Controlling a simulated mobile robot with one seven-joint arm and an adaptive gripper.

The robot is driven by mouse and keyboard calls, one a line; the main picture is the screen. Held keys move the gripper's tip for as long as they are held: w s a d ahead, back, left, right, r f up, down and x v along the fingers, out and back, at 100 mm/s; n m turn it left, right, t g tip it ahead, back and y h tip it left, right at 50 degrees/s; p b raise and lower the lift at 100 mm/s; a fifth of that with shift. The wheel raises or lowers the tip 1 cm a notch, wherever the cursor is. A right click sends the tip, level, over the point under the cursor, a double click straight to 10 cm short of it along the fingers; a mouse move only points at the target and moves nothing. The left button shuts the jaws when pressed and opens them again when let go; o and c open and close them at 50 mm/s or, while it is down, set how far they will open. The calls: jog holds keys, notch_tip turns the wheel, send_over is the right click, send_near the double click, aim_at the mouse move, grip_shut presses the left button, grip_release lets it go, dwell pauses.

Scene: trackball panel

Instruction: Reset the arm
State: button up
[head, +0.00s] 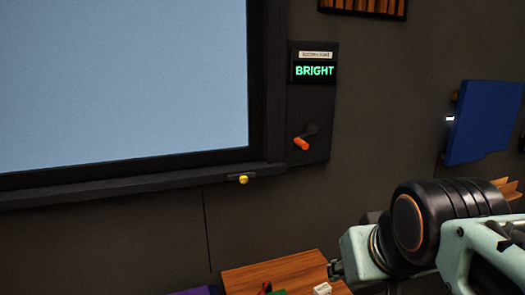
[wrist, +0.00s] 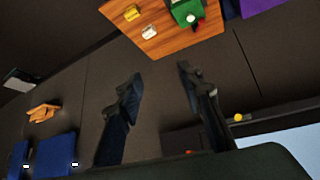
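My arm (head: 420,228) reaches in from the lower right in the head view, in front of the dark wall. In the wrist view my gripper (wrist: 160,82) has its two dark fingers spread apart, with nothing between them. Its fingertips point toward the wall and the wooden surface, and it touches nothing that I can see. In the head view the fingers are mostly hidden or too dark to make out.
A wall panel (head: 320,115) has a green "BRIGHT" display (head: 314,71) and an orange-tipped lever (head: 301,143). A large pale screen (head: 120,80) is left of it, with a yellow knob (head: 243,180) below. A wooden surface (head: 270,275) holds small objects. A blue panel (head: 485,120) is right.

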jog(key=s+a+f+g, duration=0.2)
jog(key=s+f, duration=0.3)
notch_tip(320, 180, up, 24)
jog(key=p, duration=2.4)
jog(key=shift+r+m, duration=0.15)
jog(key=shift+m, duration=0.15)
jog(key=shift+s, duration=0.1)
